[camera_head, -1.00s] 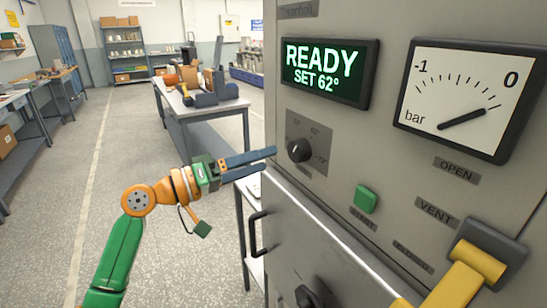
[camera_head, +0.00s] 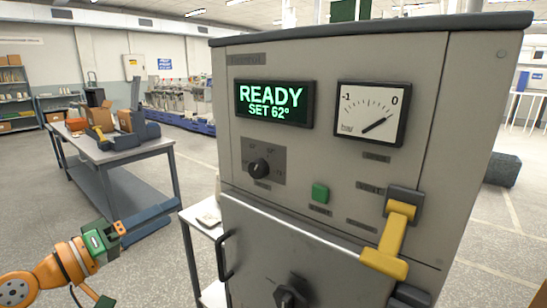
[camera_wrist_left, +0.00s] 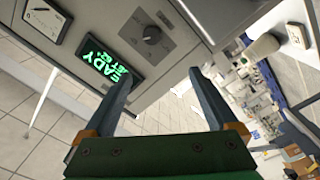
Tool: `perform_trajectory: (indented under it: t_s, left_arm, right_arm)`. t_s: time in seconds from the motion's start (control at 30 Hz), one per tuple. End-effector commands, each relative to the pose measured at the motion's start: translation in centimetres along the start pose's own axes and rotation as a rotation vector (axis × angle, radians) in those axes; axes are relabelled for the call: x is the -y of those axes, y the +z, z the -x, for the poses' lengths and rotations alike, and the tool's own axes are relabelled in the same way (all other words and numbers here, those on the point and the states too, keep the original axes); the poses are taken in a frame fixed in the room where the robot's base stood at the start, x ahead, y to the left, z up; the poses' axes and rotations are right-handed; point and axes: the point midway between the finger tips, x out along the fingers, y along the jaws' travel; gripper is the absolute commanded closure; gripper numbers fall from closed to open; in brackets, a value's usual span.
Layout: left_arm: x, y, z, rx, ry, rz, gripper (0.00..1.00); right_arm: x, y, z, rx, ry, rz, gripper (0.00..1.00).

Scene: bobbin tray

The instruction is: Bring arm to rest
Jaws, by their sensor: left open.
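My left gripper (camera_head: 150,222) is at the lower left of the head view, in front of the grey cabinet's left side. It is open, and nothing lies between its fingers. In the left wrist view its two blue-grey fingers (camera_wrist_left: 158,100) stand apart, with the cabinet's front and green display (camera_wrist_left: 110,62) beyond them. My right gripper is not in view.
The grey cabinet (camera_head: 330,180) has a READY display (camera_head: 273,103), a dial gauge (camera_head: 370,113), a black knob (camera_head: 259,168), a green button (camera_head: 320,193) and a yellow lever (camera_head: 390,240). A workbench (camera_head: 115,150) stands at the left. Floor between is clear.

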Motion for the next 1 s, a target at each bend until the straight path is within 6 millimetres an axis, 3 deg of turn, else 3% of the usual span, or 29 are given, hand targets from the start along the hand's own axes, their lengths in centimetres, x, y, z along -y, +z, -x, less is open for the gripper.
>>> perform_trajectory:
  t_s: [0.27,0.47,0.57,0.67,0.77,0.8,0.87,0.9,1.0]
  left_arm:
    - [6.1,1.6,-0.5,-0.022,-0.136,0.043,0.08]
    - [13.2,4.7,-0.3,-0.023,-0.307,0.074,0.08]
    - [17.8,7.6,0.5,-0.007,-0.423,0.084,0.08]
    - [22.9,11.9,2.0,0.034,-0.564,0.084,0.08]
    - [28.6,18.5,5.1,0.121,-0.739,0.063,0.08]
    - [30.7,21.8,6.9,0.173,-0.814,0.045,0.08]
    - [33.2,27.1,9.9,0.269,-0.914,0.009,0.08]
    - [34.4,30.6,12.1,0.342,-0.971,-0.022,0.08]
    - [35.8,39.5,18.0,0.555,-1.073,-0.113,0.08]
  right_arm:
    - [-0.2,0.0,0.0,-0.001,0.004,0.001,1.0]
    - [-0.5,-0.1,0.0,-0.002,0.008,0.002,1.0]
    - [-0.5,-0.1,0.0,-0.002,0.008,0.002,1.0]
    - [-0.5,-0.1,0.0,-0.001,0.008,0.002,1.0]
    - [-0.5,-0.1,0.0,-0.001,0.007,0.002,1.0]
    - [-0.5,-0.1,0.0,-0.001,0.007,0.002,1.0]
    - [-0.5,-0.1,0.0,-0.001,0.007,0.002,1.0]
    - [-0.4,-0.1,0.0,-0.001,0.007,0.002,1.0]
    - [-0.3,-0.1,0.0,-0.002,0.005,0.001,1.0]
